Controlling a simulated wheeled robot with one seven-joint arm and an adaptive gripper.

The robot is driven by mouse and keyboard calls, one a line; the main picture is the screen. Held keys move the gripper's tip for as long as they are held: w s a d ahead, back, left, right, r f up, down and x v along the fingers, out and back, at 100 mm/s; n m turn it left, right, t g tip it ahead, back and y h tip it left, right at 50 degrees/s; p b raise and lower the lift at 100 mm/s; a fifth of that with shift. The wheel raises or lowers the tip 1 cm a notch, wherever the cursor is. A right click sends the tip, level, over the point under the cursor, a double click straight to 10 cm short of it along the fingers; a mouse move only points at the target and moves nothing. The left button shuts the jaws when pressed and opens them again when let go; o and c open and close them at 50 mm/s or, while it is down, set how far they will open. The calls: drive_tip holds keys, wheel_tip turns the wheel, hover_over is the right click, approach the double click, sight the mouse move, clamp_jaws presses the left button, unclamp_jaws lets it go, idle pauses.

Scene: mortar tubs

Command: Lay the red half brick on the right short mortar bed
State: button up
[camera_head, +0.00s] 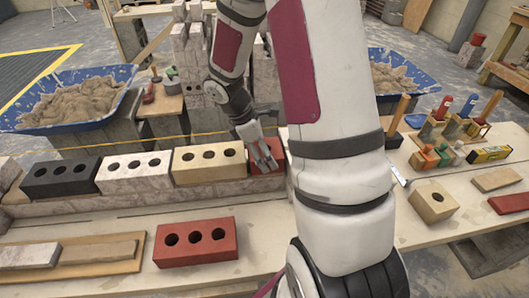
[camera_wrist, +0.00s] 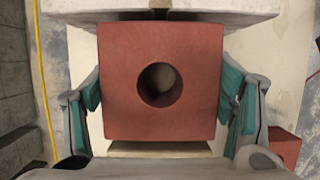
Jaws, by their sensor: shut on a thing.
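The red half brick (camera_wrist: 125,110) fills the middle of the wrist view, with its single round hole facing the camera. My gripper (camera_wrist: 160,92) is shut on it, one teal-padded finger at each side. In the head view the red half brick (camera_head: 281,152) is partly hidden by my gripper (camera_head: 264,156) and my arm. It is at the right end of the row of bricks, just right of the yellow brick (camera_head: 208,163). I cannot tell whether it touches what is beneath it. The right short mortar bed is not clearly visible.
A black brick (camera_head: 62,178) and a pale brick (camera_head: 135,172) continue the row leftward. A red three-hole brick (camera_head: 196,242) lies in front. A yellow half brick (camera_head: 433,201) and tools stand to the right. Blue mortar tubs (camera_head: 70,85) (camera_head: 409,58) are behind.

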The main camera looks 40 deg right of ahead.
drive_tip(key=o, duration=1.9)
drive_tip(key=shift+f, duration=0.1)
drive_tip(key=shift+o, duration=0.2)
drive_tip(key=p+v, duration=0.2)
drive_tip(key=v, duration=0.9)
drive_tip(key=shift+p, duration=0.4)
drive_tip(key=s+a+r+m+t, duration=0.2)
drive_tip(key=s+a+r+m, duration=0.4)
drive_tip(key=s+a+r, duration=0.45)
drive_tip(key=s+a+r+m+t+y, duration=0.1)
drive_tip(key=s+a+m, duration=0.1)
drive_tip(key=s, duration=0.5)
drive_tip(key=s+a+r+m+t+y, duration=0.1)
drive_tip(key=s+a+r+m+y, duration=0.1)
drive_tip(key=s, duration=0.5)
drive_tip(key=shift+s+a+r+m+y, duration=0.25)
drive_tip(key=shift+a+m, duration=0.35)
drive_tip(key=shift+a, duration=0.5)
